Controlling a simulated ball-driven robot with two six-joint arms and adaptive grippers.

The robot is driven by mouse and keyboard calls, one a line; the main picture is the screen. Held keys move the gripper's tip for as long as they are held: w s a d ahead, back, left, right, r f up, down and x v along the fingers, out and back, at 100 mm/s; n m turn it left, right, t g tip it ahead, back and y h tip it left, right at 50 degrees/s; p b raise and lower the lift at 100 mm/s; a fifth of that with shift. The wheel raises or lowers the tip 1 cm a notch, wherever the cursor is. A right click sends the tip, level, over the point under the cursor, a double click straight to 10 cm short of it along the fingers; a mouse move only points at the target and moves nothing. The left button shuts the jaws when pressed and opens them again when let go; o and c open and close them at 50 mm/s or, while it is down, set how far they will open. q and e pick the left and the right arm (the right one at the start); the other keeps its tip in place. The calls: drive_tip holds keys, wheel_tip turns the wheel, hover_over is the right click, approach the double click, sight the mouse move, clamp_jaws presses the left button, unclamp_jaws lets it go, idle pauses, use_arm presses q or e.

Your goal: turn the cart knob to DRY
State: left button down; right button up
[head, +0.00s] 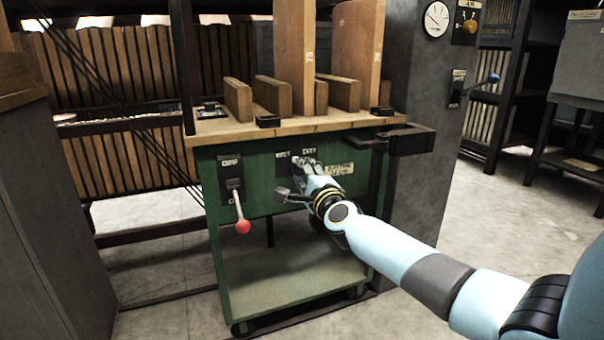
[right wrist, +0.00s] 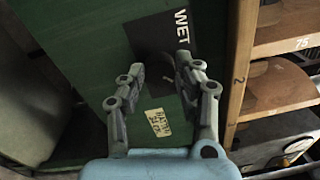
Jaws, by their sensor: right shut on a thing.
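The green cart (head: 265,180) stands ahead with a wooden top. Its dark knob plate (head: 282,172) carries the words WET and DRY along its top edge. My right gripper (head: 297,180) is at this plate, its fingers on either side of the knob. In the right wrist view the knob (right wrist: 169,68) is a dark shape between the fingertips of my right gripper (right wrist: 168,73), which is shut on it. The plate (right wrist: 160,45) shows WET there, and DRY is out of sight. The knob's pointing direction cannot be made out. My left gripper is not in view.
A lever with a red ball (head: 243,226) hangs on the cart's front, left of the knob plate. Wooden boards (head: 294,60) stand on the cart top. A dark bracket (head: 405,140) juts from its right corner. A grey post (head: 425,90) stands close on the right.

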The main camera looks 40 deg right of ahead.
drive_tip(key=shift+f, duration=0.1)
drive_tip(key=o, duration=1.1)
drive_tip(key=shift+o, duration=0.2)
drive_tip(key=shift+s, duration=0.1)
drive_tip(key=v, duration=1.2)
